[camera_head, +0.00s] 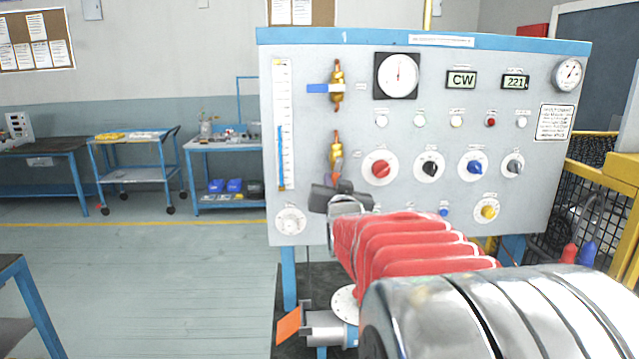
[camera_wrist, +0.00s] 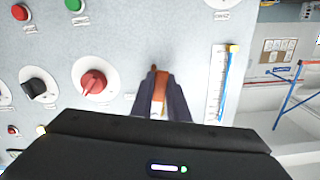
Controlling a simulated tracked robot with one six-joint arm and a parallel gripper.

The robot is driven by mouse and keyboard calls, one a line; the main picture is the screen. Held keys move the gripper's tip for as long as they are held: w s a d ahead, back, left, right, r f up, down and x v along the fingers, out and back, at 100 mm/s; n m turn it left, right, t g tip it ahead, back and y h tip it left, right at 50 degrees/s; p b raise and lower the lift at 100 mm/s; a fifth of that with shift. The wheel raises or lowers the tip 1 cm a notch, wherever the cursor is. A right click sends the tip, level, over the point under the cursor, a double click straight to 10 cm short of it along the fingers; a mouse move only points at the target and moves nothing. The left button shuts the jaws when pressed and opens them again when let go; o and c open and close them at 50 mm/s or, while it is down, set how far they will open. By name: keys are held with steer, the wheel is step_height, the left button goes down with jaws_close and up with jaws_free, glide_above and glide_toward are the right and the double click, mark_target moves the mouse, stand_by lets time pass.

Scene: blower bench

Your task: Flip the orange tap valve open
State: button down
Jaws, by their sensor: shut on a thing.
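The lower brass valve (camera_head: 336,150) is mounted on the grey panel, right of the level tube. Its orange handle (camera_wrist: 160,88) shows between my dark fingers in the wrist view, pointing along them. My gripper (camera_head: 337,178) is shut on this handle; the wrist view also shows my gripper (camera_wrist: 162,82) there. The gripper body and fingers hide the lower part of the valve in the head view, so the handle's exact angle is hard to tell there.
Above is another brass valve (camera_head: 337,74) with a blue handle (camera_head: 320,88) sticking out left. A red knob (camera_head: 380,168) is close on the right, and the level tube (camera_head: 283,125) on the left. An orange flap (camera_head: 288,325) sits on a pipe end below.

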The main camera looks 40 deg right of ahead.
steer(key=shift+s+d+n, duration=0.2)
steer(key=shift+d+n, duration=0.05)
steer(key=shift+n, duration=0.45)
steer(key=shift+s+d+n, duration=0.15)
steer(key=shift+d+n, duration=0.1)
steer(key=shift+n, duration=0.45)
steer(key=c, duration=1.7)
jaws_free()
